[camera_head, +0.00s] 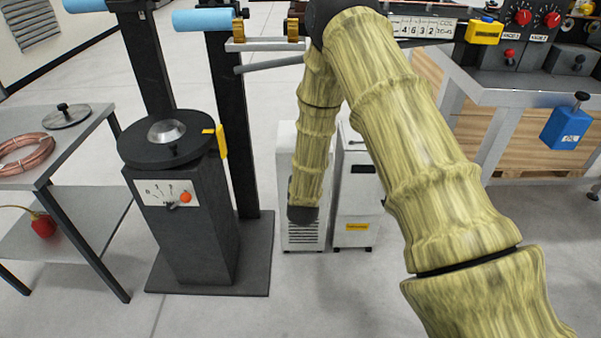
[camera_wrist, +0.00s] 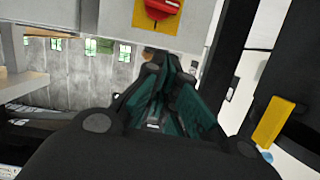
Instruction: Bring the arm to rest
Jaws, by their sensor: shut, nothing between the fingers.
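My arm, in a mottled yellow-green cover, rises from the lower right of the head view to the top middle. A second length of it hangs down from there and ends in a dark joint in front of the white cabinets. My gripper is not clearly visible in the head view. In the wrist view my gripper (camera_wrist: 165,68) is shut and empty, its dark fingers with teal inner faces meeting near the middle. A red knob on a yellow plate (camera_wrist: 158,14) shows just beyond the fingertips; whether they touch anything there I cannot tell.
A black pedestal machine (camera_head: 190,220) stands left of the arm, beside a table (camera_head: 75,152) with a copper coil (camera_head: 28,155). White cabinets (camera_head: 355,205) stand behind the hanging arm. A workbench (camera_head: 530,97) is at right. Grey floor (camera_head: 320,295) is clear in front.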

